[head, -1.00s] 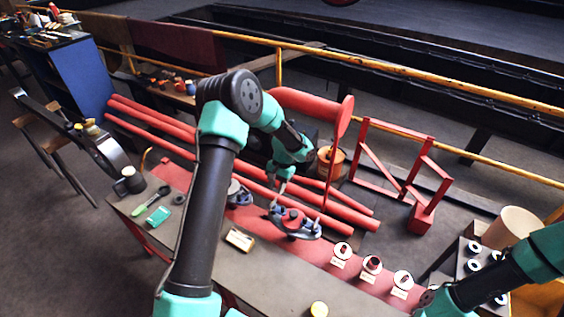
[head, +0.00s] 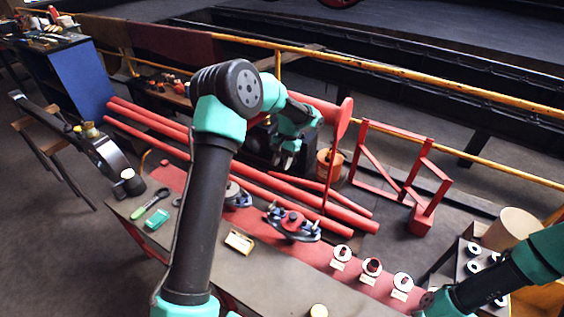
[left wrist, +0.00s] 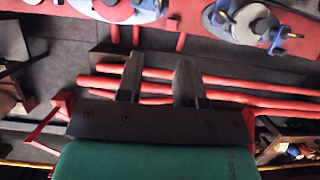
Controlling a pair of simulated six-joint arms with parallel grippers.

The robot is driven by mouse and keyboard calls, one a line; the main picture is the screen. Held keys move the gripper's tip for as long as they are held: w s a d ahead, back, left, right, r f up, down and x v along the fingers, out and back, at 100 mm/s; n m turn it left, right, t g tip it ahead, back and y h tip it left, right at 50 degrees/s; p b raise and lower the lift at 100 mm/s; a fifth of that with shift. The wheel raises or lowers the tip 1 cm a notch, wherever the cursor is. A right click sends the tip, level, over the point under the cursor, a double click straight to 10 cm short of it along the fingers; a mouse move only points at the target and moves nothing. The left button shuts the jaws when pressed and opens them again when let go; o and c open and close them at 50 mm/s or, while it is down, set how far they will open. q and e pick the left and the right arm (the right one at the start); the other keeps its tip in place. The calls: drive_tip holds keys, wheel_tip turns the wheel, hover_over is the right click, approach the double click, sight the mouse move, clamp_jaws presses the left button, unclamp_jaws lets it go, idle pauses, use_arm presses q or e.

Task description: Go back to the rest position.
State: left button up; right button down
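My left gripper (head: 287,160) hangs in the air beyond the workbench, above the long red pipes and beside a red upright post. In the left wrist view its two fingers (left wrist: 157,80) stand apart with nothing between them, so it is open and empty. The round part with blue clamps and a red centre (head: 292,224) sits on the red strip of the bench, clear of the gripper. It also shows at the top of the left wrist view (left wrist: 118,8). My right arm enters at the lower right, but its gripper is out of view.
Long red pipes (head: 165,143) lie behind the bench. A red frame (head: 395,165) stands at right, with a yellow rail (head: 400,70) behind. Small ring parts on cards (head: 372,266), a green-handled tool (head: 150,203) and a second round part (head: 237,194) lie on the bench.

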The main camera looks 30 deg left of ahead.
use_arm(q)
drive_tip(key=s+d+f+m+t+h, duration=0.2)
drive_tip(key=s+d+f+t+h, duration=0.2)
drive_tip(key=s+d+f, duration=0.9)
drive_tip(key=s+a+f+n+t, duration=0.1)
drive_tip(key=s+f+n, duration=0.3)
drive_tip(key=s, duration=1)
wheel_tip(320, 180, down, 3)
drive_tip(key=shift+a+f+n, duration=0.1)
drive_tip(key=shift+a+n, duration=0.2)
drive_tip(key=shift+a, duration=0.15)
